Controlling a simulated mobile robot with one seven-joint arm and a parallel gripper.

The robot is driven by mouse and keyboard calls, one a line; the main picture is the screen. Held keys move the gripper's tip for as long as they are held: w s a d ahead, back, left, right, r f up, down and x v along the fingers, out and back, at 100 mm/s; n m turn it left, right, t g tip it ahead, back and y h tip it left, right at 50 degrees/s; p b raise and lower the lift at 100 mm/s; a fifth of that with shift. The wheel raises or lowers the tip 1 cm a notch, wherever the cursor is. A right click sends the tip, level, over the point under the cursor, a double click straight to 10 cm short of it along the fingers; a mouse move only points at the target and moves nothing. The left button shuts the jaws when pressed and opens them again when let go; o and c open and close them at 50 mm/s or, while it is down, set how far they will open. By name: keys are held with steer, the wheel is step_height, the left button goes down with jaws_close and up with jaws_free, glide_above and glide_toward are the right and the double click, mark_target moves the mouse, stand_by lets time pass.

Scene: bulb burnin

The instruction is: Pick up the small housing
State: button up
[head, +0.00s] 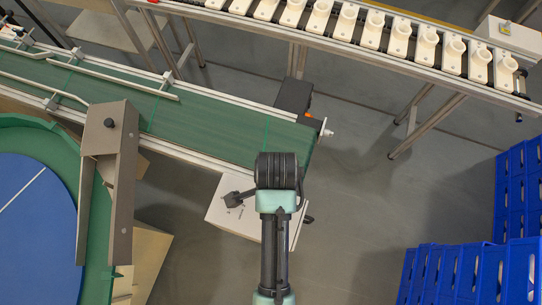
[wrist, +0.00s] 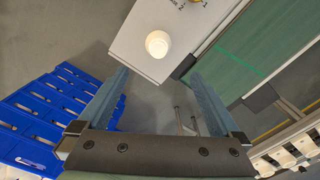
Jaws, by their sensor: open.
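A small white rounded piece (wrist: 158,44), which looks like the small housing, sits on a white box top in the wrist view. My gripper (wrist: 160,76) is open and empty, its two blue-grey fingers spread wide. In the picture, the piece lies beyond the fingertips and between their lines, apart from both. I cannot tell the height between them. In the head view my arm reaches over the white box (head: 215,206), and I cannot make out the piece there.
A green conveyor (head: 190,118) runs beside the white box. A rail of white cup-shaped parts (head: 371,30) crosses the top. Blue crates (head: 470,272) are stacked at lower right. A blue round table (head: 35,225) with a green rim is at left. Grey floor is clear right of my arm.

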steer(key=f, duration=0.7)
steer(key=shift+s, duration=0.2)
steer(key=shift+a+f, duration=0.15)
steer(key=shift+f, duration=1.35)
steer(key=shift+a+f, duration=0.1)
steer(key=shift+f, duration=1.35)
steer(key=c, duration=1.4)
